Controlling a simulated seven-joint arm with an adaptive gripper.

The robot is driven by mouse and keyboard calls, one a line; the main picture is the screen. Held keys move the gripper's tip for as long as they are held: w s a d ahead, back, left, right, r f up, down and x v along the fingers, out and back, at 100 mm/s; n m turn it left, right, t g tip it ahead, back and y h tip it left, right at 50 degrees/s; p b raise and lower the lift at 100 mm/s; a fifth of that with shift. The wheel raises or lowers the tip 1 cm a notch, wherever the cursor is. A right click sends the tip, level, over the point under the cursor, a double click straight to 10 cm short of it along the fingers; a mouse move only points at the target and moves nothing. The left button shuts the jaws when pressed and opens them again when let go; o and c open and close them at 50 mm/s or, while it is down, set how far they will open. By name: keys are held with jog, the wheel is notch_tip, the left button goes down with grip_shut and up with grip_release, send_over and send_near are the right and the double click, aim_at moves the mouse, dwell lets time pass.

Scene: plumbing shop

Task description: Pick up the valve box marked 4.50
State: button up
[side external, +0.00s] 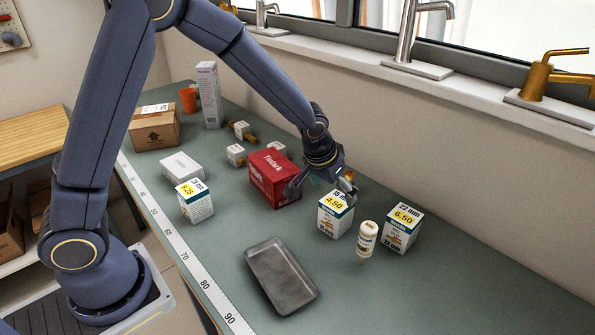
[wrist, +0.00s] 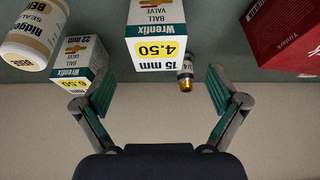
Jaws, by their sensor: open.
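The valve box marked 4.50 (side external: 335,218) is white and green with a yellow price label and stands upright on the green bench. It also shows at the top middle of the wrist view (wrist: 156,38), upside down, with "15 mm" beside the price. My gripper (side external: 322,184) is open and empty, just behind the box in the side view. In the wrist view the fingers (wrist: 161,92) are spread wide, with the box centred between them and beyond the tips. I see no contact with it.
A similar box marked 6.50 (side external: 400,230) and a white bottle (side external: 366,240) stand to the right. A red box (side external: 274,178) is close on the left. A small brass-ended fitting (wrist: 186,74) is beside the 4.50 box. A grey tray (side external: 280,277) lies in front; a 9.25 box (side external: 195,203) stands farther left.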

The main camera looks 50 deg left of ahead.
aim_at(339, 207)
jog(key=x, duration=0.8)
jog(key=shift+s+d, duration=0.1)
jog(key=shift+c, duration=0.3)
jog(key=c, duration=1.4)
